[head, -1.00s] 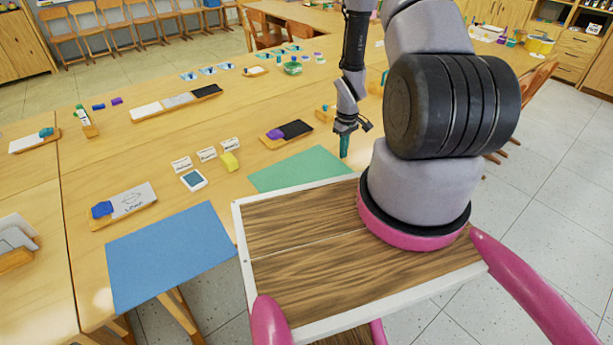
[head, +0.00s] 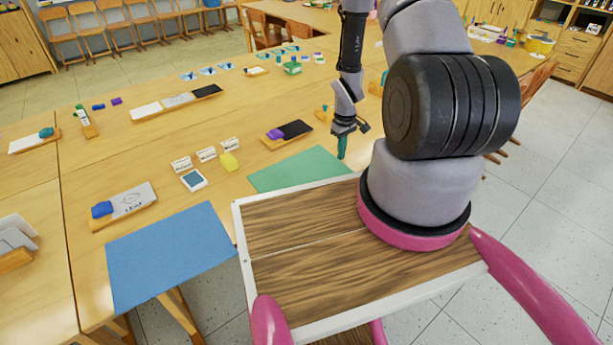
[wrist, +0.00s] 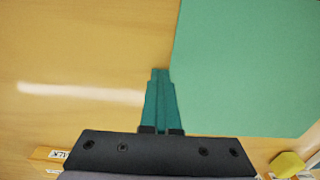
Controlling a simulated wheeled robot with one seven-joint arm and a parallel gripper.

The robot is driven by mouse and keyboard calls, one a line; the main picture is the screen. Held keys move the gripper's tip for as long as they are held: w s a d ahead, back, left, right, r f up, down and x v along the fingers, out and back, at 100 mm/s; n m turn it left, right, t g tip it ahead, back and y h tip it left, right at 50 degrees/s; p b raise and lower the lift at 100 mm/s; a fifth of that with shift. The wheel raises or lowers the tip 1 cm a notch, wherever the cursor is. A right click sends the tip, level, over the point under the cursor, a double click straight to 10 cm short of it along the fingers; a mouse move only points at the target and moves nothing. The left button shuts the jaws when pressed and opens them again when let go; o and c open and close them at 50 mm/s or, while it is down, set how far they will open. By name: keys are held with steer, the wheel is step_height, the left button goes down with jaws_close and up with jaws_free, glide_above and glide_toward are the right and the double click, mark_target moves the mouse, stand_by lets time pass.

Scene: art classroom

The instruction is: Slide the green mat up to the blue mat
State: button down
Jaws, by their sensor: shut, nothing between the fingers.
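The green mat (head: 300,169) lies flat on the table in the head view, partly hidden behind my wooden base top. The blue mat (head: 168,255) lies flat to its left, nearer the table's front edge, with a stretch of table between the two. My gripper (head: 342,150) is shut and empty, pointing down at the right side of the green mat. In the wrist view the shut teal fingers (wrist: 160,80) are beside the edge of the green mat (wrist: 250,70), over bare table. I cannot tell whether the fingertips touch the table.
Behind the mats stand small white cards (head: 206,154), a yellow block (head: 229,162) and a white-and-blue tile (head: 193,180). A tray with a purple eraser (head: 275,134) is behind the green mat. Another tray with a blue eraser (head: 102,209) is behind the blue mat.

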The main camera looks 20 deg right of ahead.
mark_target(324, 166)
steer(key=shift+s+a, duration=0.25)
steer(key=shift+a, duration=0.45)
steer(key=shift+s+a, duration=0.2)
steer(key=shift+a, duration=0.45)
stand_by(0.6)
steer(key=shift+s+a+f, duration=0.1)
steer(key=shift+s+a, duration=0.15)
steer(key=shift+a, duration=0.45)
steer(key=shift+s+a, duration=0.25)
steer(key=shift+a, duration=0.4)
stand_by(0.9)
steer(key=shift+s+a, duration=0.1)
steer(key=shift+a, duration=0.15)
steer(key=shift+s+a, duration=0.15)
steer(key=shift+a, duration=0.5)
stand_by(0.8)
